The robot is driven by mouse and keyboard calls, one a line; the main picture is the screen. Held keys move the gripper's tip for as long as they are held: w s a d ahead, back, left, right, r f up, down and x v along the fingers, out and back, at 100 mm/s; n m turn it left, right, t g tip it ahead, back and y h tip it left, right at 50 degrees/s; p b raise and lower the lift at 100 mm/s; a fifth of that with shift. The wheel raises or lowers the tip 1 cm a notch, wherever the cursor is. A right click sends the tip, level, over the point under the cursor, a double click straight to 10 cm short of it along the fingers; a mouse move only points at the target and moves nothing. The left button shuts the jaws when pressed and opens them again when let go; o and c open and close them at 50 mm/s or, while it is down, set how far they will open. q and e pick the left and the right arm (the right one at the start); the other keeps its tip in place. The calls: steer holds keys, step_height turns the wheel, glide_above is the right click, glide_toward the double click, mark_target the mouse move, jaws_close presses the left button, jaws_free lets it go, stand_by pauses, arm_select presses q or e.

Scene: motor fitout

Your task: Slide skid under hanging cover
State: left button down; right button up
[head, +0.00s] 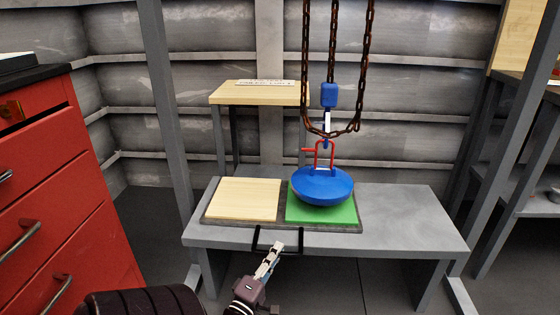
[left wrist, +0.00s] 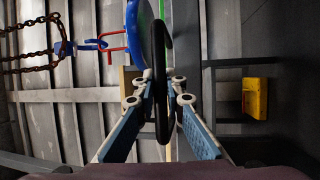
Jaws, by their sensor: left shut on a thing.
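The skid (head: 283,222) is a dark, flat tray on the grey bench, with a pale wood square (head: 243,199) on its left half and a green square (head: 322,214) on its right. A black handle (head: 294,248) sticks out from its front edge. My left gripper (head: 270,258) is shut on this handle, which also shows between the fingers in the left wrist view (left wrist: 163,75). The blue domed cover (head: 322,187) with a red handle (head: 321,155) hangs from a hook over the green square and hides part of it. I cannot tell the gap beneath it. My right gripper is out of view.
Rusty chains (head: 333,60) carry a blue hook block (head: 329,95) above the cover. The grey bench (head: 410,215) is bare to the right. A small wooden stand (head: 250,93) is behind, a red drawer cabinet (head: 60,200) at left. Grey posts flank the bench.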

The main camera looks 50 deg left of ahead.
arm_select(q)
steer(key=shift+s+a+f, duration=0.1)
steer(key=shift+s+a, duration=0.05)
steer(key=c, duration=2)
jaws_free()
steer(key=shift+s, duration=0.15)
steer(key=shift+o, duration=0.2)
steer(key=shift+s, duration=0.1)
steer(key=v, duration=1.1)
steer(key=shift+s+d, duration=0.25)
steer(key=shift+s, duration=0.05)
